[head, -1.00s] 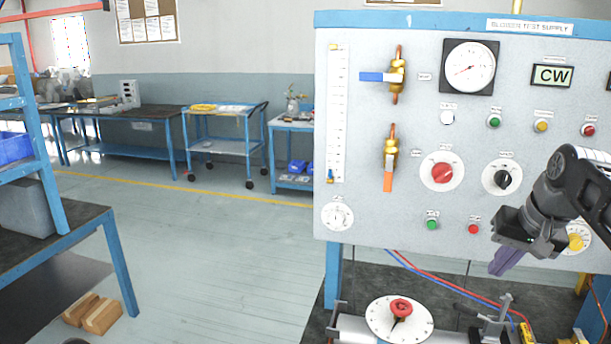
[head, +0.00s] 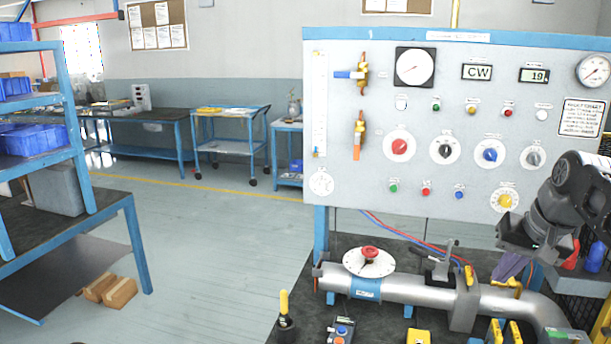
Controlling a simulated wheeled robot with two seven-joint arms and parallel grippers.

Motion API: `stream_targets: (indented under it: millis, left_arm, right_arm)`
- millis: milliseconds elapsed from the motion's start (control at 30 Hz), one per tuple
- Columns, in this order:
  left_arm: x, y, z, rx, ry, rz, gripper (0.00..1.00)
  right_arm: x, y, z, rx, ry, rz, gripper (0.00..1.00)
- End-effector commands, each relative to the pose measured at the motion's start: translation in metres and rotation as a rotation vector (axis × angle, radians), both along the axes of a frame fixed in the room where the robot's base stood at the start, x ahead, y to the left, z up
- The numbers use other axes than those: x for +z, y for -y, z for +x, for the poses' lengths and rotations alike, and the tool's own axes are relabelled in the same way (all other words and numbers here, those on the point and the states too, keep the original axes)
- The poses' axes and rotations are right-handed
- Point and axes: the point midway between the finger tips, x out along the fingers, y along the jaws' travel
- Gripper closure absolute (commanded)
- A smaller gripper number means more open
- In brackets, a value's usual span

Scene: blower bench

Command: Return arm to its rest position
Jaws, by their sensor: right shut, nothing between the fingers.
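My right gripper (head: 508,268) hangs at the right of the head view, in front of the lower right part of the test supply panel (head: 340,206). Its purple fingers point down, over the right part of the grey pipe, and are shut with nothing between them. The dark right forearm and wrist come in from the right edge and hide part of the panel's lower right corner. My left gripper is not in view.
A grey pipe (head: 405,289) with a white dial and red knob (head: 370,252) lies on the dark bench. A yellow-handled tool (head: 284,308) and small boxes stand at its front.

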Motion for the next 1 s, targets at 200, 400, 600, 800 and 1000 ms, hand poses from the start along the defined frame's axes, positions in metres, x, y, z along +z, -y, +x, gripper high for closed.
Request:
stream_targets:
  millis: [200, 400, 600, 800, 1000]
  left_arm:
    - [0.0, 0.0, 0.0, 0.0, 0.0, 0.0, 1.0]
    - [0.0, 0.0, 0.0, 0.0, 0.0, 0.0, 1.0]
    - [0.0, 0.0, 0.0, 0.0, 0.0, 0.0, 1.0]
    - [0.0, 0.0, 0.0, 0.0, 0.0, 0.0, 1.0]
    - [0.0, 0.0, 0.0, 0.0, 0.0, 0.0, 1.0]
  right_arm:
    - [0.009, 0.005, 0.023, 0.002, 0.102, -0.027, 1.0]
    - [0.004, 0.001, 0.049, 0.011, 0.202, -0.042, 1.0]
    - [-0.042, -0.026, 0.086, 0.053, 0.28, -0.043, 1.0]
    - [-0.133, -0.075, 0.112, 0.107, 0.301, -0.018, 1.0]
    - [-0.276, -0.151, 0.091, 0.164, 0.254, 0.039, 1.0]
